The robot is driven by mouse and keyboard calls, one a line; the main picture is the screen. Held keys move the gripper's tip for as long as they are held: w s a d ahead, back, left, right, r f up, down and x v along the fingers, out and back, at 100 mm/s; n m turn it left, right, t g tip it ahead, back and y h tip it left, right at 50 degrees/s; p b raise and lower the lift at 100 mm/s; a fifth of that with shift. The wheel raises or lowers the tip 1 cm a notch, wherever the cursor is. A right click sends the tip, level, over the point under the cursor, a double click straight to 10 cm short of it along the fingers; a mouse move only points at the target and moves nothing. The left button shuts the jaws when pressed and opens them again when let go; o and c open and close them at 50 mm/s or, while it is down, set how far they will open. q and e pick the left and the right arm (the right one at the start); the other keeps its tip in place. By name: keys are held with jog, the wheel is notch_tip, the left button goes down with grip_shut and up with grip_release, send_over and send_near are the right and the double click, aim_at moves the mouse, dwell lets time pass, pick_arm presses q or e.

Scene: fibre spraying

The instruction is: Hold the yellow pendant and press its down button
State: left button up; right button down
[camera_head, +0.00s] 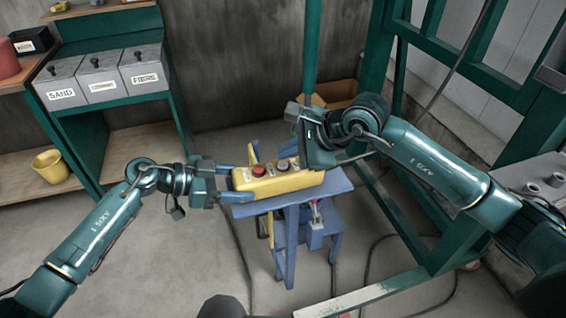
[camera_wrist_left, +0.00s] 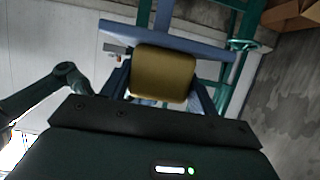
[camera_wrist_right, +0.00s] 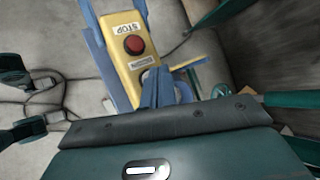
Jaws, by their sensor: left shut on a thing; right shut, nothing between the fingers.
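The yellow pendant (camera_head: 285,184) lies along a blue stand, its button face up. My left gripper (camera_head: 231,184) is shut on its left end; that end also shows between the fingers in the left wrist view (camera_wrist_left: 163,72). A red button (camera_head: 259,170) labelled STOP sits near the held end, with another button (camera_head: 283,165) to its right. My right gripper (camera_head: 318,164) is shut and empty, over the pendant's right part, which it partly hides. In the right wrist view its fingertips (camera_wrist_right: 166,78) are close to a button beside a small label. I cannot tell whether they touch it.
The blue stand (camera_head: 338,181) is narrow, with a red-handled part (camera_head: 316,210) below. Green frame posts (camera_head: 311,50) rise behind and at the right. Shelves with grey bins (camera_head: 100,77) and a yellow bucket (camera_head: 50,166) are at the left. Cables lie on the floor.

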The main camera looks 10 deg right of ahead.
jog(key=shift+f, duration=0.1)
dwell(0.7)
jog(key=shift+f, duration=0.35)
